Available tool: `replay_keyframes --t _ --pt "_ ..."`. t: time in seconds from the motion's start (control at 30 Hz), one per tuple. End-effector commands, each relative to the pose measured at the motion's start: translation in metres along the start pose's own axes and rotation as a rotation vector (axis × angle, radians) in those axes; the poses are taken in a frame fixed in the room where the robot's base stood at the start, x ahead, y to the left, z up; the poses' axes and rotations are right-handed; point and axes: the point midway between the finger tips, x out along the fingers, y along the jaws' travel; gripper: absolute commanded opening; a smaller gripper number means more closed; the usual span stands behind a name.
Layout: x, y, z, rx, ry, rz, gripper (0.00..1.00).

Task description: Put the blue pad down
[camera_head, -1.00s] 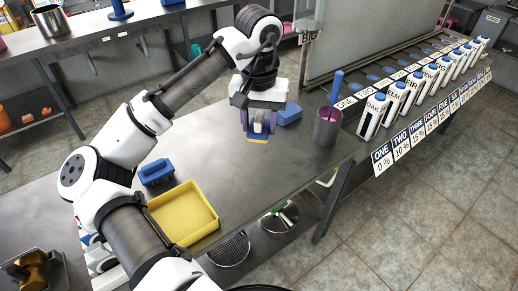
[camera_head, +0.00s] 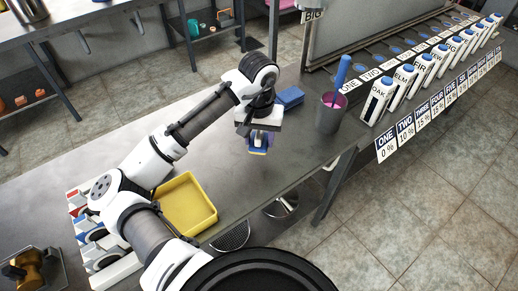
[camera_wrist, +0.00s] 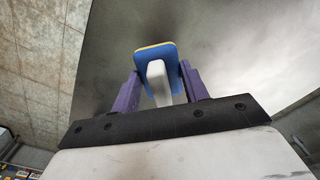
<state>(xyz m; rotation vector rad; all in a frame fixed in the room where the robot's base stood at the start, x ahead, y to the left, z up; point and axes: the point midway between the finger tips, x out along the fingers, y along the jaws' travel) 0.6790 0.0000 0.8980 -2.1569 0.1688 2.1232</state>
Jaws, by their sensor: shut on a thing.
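My gripper (camera_head: 262,143) hangs over the steel table, with purple fingers pointing down. In the wrist view my gripper (camera_wrist: 158,92) is shut on the blue pad (camera_wrist: 155,60), which has a yellow edge layer and a white handle between the fingers. In the head view the blue pad (camera_head: 257,151) shows as a small blue and yellow piece under the fingers. I cannot tell whether it touches the table.
A blue block (camera_head: 290,97) lies on the table behind my gripper. A yellow tray (camera_head: 188,205) sits to the left. Labelled white bottles (camera_head: 405,82) line the right. Bare steel (camera_head: 225,165) lies between tray and gripper.

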Motion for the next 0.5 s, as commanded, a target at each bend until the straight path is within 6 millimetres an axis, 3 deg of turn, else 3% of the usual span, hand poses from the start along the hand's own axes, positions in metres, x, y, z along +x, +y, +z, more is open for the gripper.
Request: replay_keyframes --t 0.5 --pt "0.057 0.000 0.001 0.000 -0.001 0.000 0.26"
